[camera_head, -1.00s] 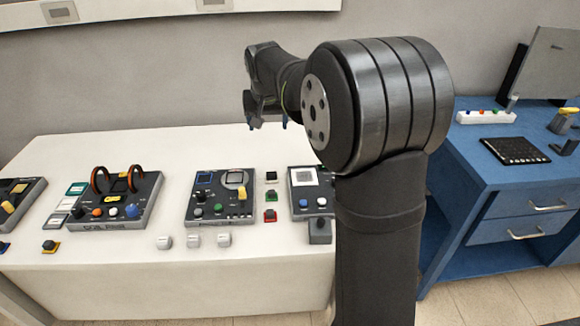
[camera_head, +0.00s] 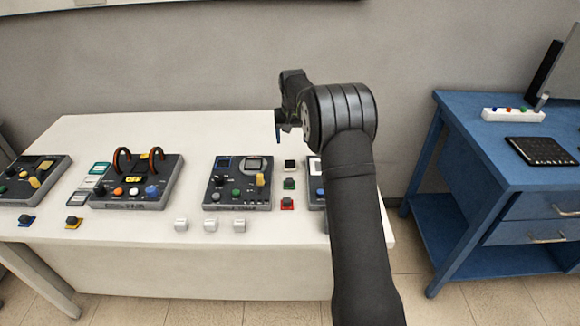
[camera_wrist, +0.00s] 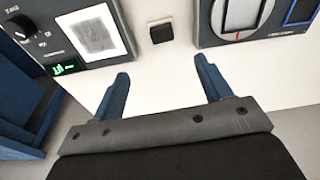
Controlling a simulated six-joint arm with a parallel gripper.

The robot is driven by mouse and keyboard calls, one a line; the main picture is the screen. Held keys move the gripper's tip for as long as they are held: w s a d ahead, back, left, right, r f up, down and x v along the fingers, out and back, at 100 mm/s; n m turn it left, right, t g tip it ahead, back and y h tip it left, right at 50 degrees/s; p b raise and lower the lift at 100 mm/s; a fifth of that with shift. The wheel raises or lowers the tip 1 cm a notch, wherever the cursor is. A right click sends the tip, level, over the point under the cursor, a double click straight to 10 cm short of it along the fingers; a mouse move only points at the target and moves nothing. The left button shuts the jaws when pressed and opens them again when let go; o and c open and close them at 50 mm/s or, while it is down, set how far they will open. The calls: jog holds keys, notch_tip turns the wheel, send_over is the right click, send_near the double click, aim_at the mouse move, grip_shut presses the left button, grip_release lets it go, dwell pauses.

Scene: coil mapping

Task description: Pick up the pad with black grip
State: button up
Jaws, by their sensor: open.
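A small pad with a black grip (camera_head: 290,165) lies on the white table between two consoles, at the back of a short column of pads. In the wrist view its dark square top (camera_wrist: 161,33) shows at the top middle, beyond the fingertips. My gripper (camera_wrist: 164,68) is open and empty, with its two blue fingers spread over bare table. In the head view the gripper end hangs above the back of the table, and the arm partly hides it. A green pad (camera_head: 289,184) and a red pad (camera_head: 287,203) sit in front of the black one.
A console with a yellow lever (camera_head: 237,183) stands left of the pads. Another console (camera_head: 316,180), partly hidden by my arm, stands close on the right. Several white cubes (camera_head: 210,225) line the front edge. A blue cabinet (camera_head: 480,150) is at the right.

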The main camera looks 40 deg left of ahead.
aim_at(290, 162)
jog(key=f, duration=0.7)
jog(key=shift+w+a+f, duration=0.25)
jog(key=shift+w+a, duration=0.1)
jog(key=shift+a, duration=0.05)
jog(key=f, duration=0.5)
jog(key=shift+a, duration=0.35)
jog(key=c, duration=1.1)
